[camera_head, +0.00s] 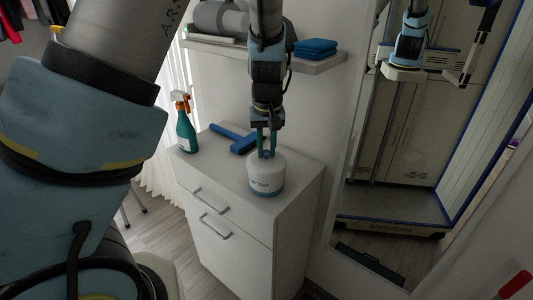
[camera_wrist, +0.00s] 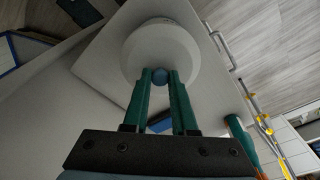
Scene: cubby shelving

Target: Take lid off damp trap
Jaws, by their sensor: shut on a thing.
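The damp trap (camera_head: 264,184) is a white round tub with a dark label, standing on top of the white cabinet. Its white lid (camera_head: 277,160) appears to sit on the tub.
A green spray bottle with an orange trigger (camera_head: 185,122) and a blue squeegee-like tool (camera_head: 238,138) are on the cabinet (camera_head: 240,190), left of the tub. A wall shelf (camera_head: 320,64) holding folded blue cloth (camera_head: 315,48) is above. A mirror (camera_head: 400,150) stands at the right.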

